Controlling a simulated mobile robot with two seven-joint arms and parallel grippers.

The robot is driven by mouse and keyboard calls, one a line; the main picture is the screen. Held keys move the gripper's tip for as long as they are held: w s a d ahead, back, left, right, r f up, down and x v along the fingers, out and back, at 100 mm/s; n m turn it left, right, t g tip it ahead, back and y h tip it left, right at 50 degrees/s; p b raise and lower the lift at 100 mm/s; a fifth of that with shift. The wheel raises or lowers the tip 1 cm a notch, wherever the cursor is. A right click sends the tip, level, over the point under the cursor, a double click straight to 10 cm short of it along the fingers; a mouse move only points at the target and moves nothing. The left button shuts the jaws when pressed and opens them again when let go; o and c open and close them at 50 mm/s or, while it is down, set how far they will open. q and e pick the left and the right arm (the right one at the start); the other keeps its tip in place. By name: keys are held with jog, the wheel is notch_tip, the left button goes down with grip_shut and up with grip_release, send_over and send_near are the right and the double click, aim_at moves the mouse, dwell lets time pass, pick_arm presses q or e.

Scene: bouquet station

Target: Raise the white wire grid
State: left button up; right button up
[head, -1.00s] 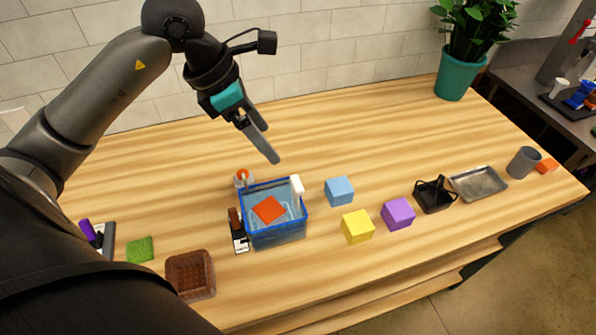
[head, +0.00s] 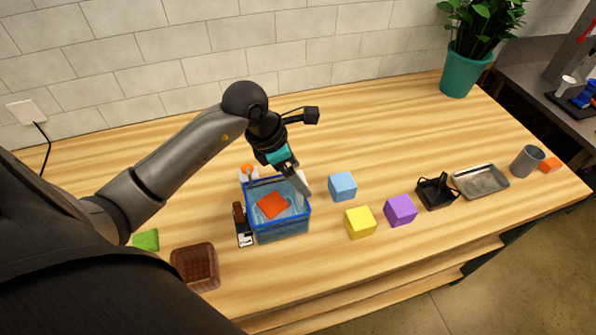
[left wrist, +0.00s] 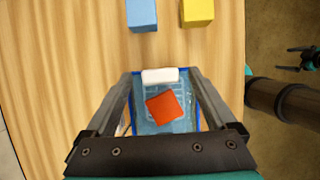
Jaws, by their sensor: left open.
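The blue-rimmed, see-through bin (head: 283,232) stands on the table in the head view; its rim also shows in the left wrist view (left wrist: 131,88). A pale grid (left wrist: 178,88) shows faintly inside it, with a white block-like end piece (left wrist: 160,75) at one side. An orange-red square piece (head: 271,205) lies over the grid; it also shows in the left wrist view (left wrist: 164,107). My left gripper (head: 290,181) is open and empty over the bin, its fingers on either side of the white piece. Contact cannot be told. My right gripper is out of view.
Blue (head: 342,185), yellow (head: 360,222) and purple (head: 400,210) cubes stand right of the bin. A dark brown stand (head: 240,222) is close on its left, and a brown basket (head: 195,266) nearer me.

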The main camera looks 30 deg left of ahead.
pick_arm(q)
jog(key=shift+w+d+f, duration=0.1)
jog(key=shift+f, duration=0.1)
grip_shut()
dwell(0.7)
